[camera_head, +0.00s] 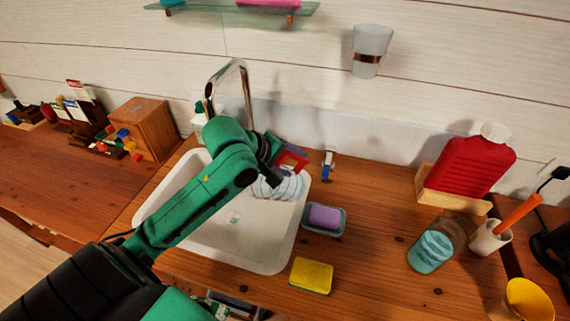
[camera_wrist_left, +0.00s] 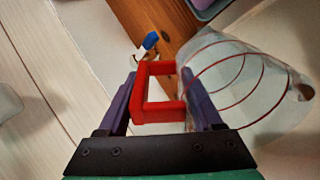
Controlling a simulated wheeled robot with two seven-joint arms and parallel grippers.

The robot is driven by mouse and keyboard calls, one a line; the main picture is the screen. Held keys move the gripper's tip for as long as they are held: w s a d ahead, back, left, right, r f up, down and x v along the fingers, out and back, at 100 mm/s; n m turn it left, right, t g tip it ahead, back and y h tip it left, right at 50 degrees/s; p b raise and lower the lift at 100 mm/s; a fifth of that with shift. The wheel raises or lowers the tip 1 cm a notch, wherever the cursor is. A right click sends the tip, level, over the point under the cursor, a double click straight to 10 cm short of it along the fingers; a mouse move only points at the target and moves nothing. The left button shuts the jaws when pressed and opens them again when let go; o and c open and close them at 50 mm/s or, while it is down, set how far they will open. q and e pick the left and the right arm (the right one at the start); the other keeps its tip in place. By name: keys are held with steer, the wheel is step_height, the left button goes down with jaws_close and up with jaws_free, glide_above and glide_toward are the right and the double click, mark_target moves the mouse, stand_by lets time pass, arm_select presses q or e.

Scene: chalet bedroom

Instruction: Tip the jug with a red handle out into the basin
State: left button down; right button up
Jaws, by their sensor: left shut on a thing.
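The jug (camera_head: 281,188) is clear with thin rings around its body. It is held above the right part of the white basin (camera_head: 262,262) and looks tilted; whether anything is in it I cannot tell. Its red handle (camera_wrist_left: 142,88) is between the two fingers of my left gripper (camera_wrist_left: 163,90), which is shut on it. In the head view my left gripper (camera_head: 279,165) is partly hidden by my own green arm, which crosses over the basin. My right gripper is not in view.
A chrome tap (camera_head: 247,92) rises behind the basin. A soap dish (camera_head: 336,229) with purple soap and a yellow sponge (camera_head: 311,275) lie right of it. A red bottle (camera_head: 468,163), a jar (camera_head: 433,249) and cups stand further right. A wooden box (camera_head: 147,128) is at left.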

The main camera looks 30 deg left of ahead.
mark_target(293, 173)
arm_select(q)
step_height(293, 173, down, 2)
steer(key=g+y+p, duration=0.1)
steer(key=g+p, duration=0.1)
steer(key=p, duration=0.4)
steer(key=g+y+p, duration=0.1)
steer(key=g+p, duration=0.2)
steer(key=p, duration=0.4)
steer(key=shift+d+f+y, duration=0.1)
steer(key=shift+d+y, duration=0.05)
steer(key=shift+y, duration=0.25)
step_height(293, 173, down, 4)
steer(key=g+y+p, duration=0.1)
steer(key=g, duration=0.2)
steer(key=shift+y, duration=0.3)
steer(key=shift+s+f+m, duration=0.1)
steer(key=shift+m, duration=0.2)
